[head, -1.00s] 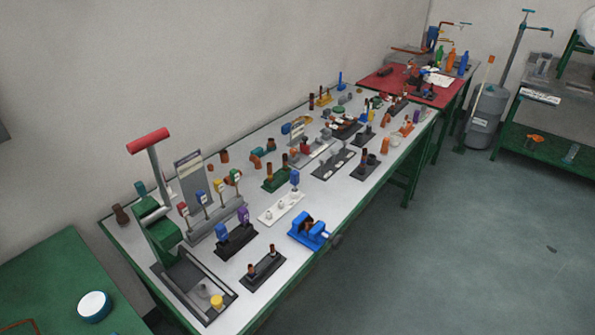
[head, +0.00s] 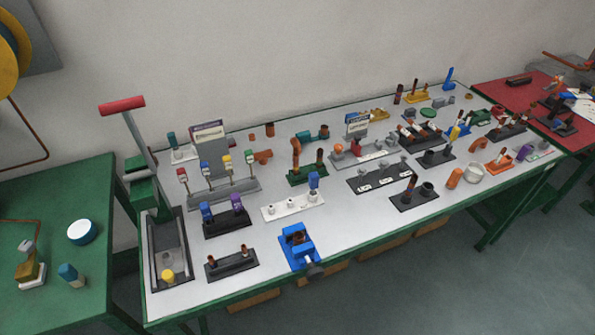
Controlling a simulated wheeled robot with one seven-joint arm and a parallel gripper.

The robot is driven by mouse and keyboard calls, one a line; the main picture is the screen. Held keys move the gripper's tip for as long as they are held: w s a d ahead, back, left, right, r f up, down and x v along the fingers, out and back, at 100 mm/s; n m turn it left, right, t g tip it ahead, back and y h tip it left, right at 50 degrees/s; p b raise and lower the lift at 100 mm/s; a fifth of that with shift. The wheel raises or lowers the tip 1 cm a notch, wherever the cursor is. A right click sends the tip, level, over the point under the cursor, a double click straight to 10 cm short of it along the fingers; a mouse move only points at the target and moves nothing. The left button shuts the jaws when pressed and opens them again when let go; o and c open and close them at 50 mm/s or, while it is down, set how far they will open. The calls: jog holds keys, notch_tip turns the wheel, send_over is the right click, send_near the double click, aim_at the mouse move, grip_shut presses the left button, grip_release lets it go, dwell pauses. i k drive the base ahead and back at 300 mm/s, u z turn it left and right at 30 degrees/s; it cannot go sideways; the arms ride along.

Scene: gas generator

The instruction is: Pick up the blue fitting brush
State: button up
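Several small blue-topped tools stand on the white-topped workbench (head: 350,222), and I cannot tell for sure which is the blue fitting brush. One blue head (head: 205,167) stands in a grey rack (head: 222,191) between a red and a yellow one. A larger blue piece (head: 207,210) stands beside a purple one in a black holder (head: 228,227). My gripper is not in view.
A blue vise (head: 298,246) sits at the front edge. A tall red-handled press (head: 150,175) stands at the bench's left end. A green table (head: 80,265) is at left, a red one (head: 510,90) at far right. Grey floor lies open at lower right.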

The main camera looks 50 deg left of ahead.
aim_at(314, 177)
jog(key=u, duration=0.75)
jog(key=i, duration=0.8)
jog(key=u, duration=1.4)
jog(key=i, duration=0.35)
jog(key=u, duration=0.3)
